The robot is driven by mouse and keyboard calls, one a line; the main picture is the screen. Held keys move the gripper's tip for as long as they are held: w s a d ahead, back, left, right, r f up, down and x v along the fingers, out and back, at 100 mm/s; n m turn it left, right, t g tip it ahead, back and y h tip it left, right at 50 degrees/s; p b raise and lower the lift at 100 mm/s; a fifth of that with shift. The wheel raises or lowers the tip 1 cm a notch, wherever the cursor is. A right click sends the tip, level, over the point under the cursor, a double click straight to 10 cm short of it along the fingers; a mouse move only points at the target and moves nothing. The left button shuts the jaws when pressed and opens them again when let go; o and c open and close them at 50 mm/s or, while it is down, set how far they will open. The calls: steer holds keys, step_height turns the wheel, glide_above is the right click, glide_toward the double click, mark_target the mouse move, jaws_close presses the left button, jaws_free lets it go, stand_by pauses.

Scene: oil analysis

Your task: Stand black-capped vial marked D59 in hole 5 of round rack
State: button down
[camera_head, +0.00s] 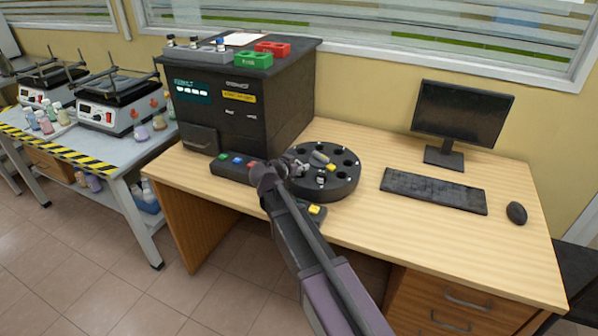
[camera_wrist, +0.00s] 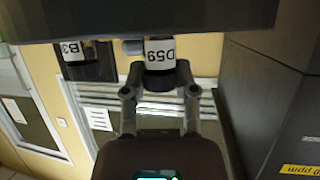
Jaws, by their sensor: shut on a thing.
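My gripper (camera_wrist: 160,88) is shut on the black cap of the vial marked D59 (camera_wrist: 160,50). The wrist picture is upside down, so the cap is uppermost and the white label below it. The vial looks upright; its lower end is hidden behind a dark edge, so I cannot tell how deep it sits. In the head view my gripper (camera_head: 296,168) is over the left part of the black round rack (camera_head: 338,190). The rack has several holes; I cannot read their numbers. Another vial, whose label seems to begin B3 (camera_wrist: 73,50), shows beside D59.
The black analyzer (camera_head: 290,95) stands left of the rack, with a button panel (camera_head: 238,168) at its front. A keyboard (camera_head: 433,190), a monitor (camera_head: 460,112) and a mouse (camera_head: 516,213) are to the right. Coloured racks (camera_head: 254,60) sit on the analyzer.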

steer(key=shift+f, duration=0.4)
steer(key=shift+c, duration=2)
jaws_free()
steer(key=shift+r, duration=0.2)
steer(key=shift+s+r, duration=0.1)
steer(key=p+v, duration=0.4)
steer(key=v, duration=0.8)
steer(key=shift+d, duration=0.1)
